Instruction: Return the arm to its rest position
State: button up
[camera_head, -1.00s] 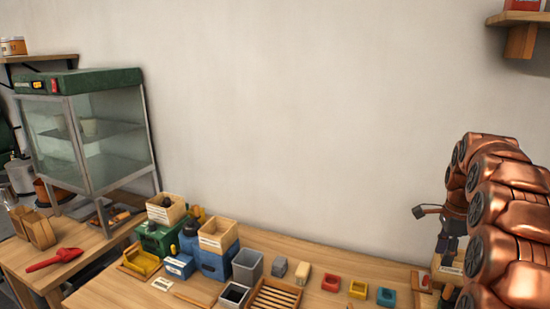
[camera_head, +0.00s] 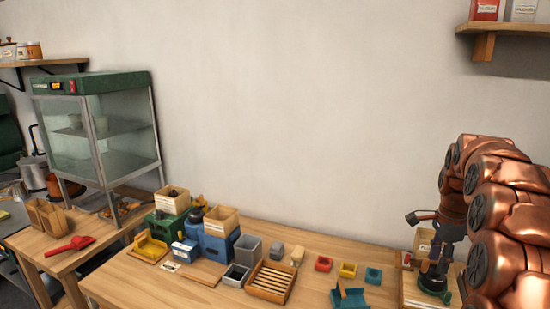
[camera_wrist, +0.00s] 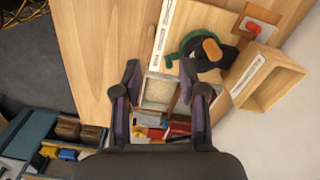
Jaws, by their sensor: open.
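My copper arm reaches in from the right edge of the head view, and its dark wrist hangs over the right end of the wooden table (camera_head: 130,290). My gripper (camera_wrist: 165,80) shows in the wrist view with its two dark fingers apart and nothing between them. A small tray with pale contents (camera_wrist: 158,92) shows beyond the gap, with red items by it. In the head view the fingertips are hard to make out near a dark green round-based tool (camera_head: 434,284) on a board.
An open wooden box (camera_wrist: 268,78) and the green tool (camera_wrist: 188,45) lie beyond the fingers. Blue (camera_head: 212,240) and green bins, a slatted tray (camera_head: 270,284) and small coloured blocks stand on the table. A glass cabinet (camera_head: 130,165) is left. A wall shelf (camera_head: 510,28) hangs above the arm.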

jog(key=s+a+r+n, duration=0.2)
jog(key=s+a+n, duration=0.7)
jog(key=s+a, duration=0.5)
jog(key=s+a+f+n, duration=0.1)
jog(key=s+a+n, duration=0.2)
jog(key=s, duration=0.4)
jog(key=s+a+f+n+g, duration=0.1)
jog(key=s+a+f+n, duration=0.1)
jog(key=s, duration=0.5)
jog(key=s+a+f+n, duration=0.2)
jog(key=s+a+n, duration=0.3)
jog(key=s, duration=0.2)
jog(key=shift+s+g, duration=0.3)
jog(key=shift+s, duration=0.05)
